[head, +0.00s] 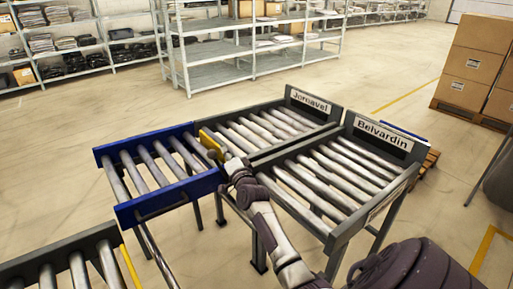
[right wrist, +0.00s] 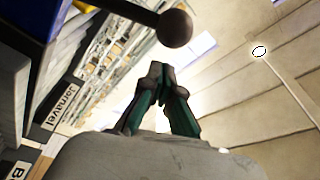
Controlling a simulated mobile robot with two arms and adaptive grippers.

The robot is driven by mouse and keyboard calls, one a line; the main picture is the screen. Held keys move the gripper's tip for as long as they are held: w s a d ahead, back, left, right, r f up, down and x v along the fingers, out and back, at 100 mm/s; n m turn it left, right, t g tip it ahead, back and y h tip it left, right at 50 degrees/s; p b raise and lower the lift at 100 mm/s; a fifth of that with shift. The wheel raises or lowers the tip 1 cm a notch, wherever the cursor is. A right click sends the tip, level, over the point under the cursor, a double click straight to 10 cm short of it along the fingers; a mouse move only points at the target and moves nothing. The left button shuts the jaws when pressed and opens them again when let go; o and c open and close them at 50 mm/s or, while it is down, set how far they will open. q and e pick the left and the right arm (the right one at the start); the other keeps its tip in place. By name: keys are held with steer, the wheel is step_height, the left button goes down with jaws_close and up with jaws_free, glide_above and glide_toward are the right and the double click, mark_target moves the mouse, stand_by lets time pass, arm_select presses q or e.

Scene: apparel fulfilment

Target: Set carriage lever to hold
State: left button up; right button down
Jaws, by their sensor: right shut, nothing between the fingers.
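The blue roller carriage (head: 150,208) stands between a grey conveyor and two labelled lanes in the head view. Its blue frame also shows at the top left of the right wrist view (right wrist: 38,18). A dark rod with a round brown knob (right wrist: 176,28), which looks like the lever, reaches in from the top of the right wrist view. My right gripper (right wrist: 158,70) is shut and empty, its fingertips just below the knob in that picture and seemingly apart from it. In the head view my right gripper (head: 228,163) is beside the carriage's right end; I cannot make out the lever there.
Two roller lanes, Jornavel (head: 311,103) and Belvardin (head: 384,135), lie right of the carriage. A yellow bar (head: 210,143) is at the Jornavel lane's near end. A grey conveyor (head: 70,240) is at lower left. Cartons (head: 474,66) stand at right; shelves line the back.

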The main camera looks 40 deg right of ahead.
mark_target(215, 153)
arm_select(q)
steer(key=shift+d+f, duration=0.1)
steer(key=shift+f, duration=0.05)
arm_select(e)
steer(key=a+n, duration=0.1)
steer(key=a+f+n, duration=0.1)
steer(key=a, duration=0.1)
steer(key=shift+w+n+t, duration=0.1)
steer(key=shift+n+t, duration=0.2)
steer(key=shift+a+f, duration=0.1)
steer(key=shift+a, duration=0.05)
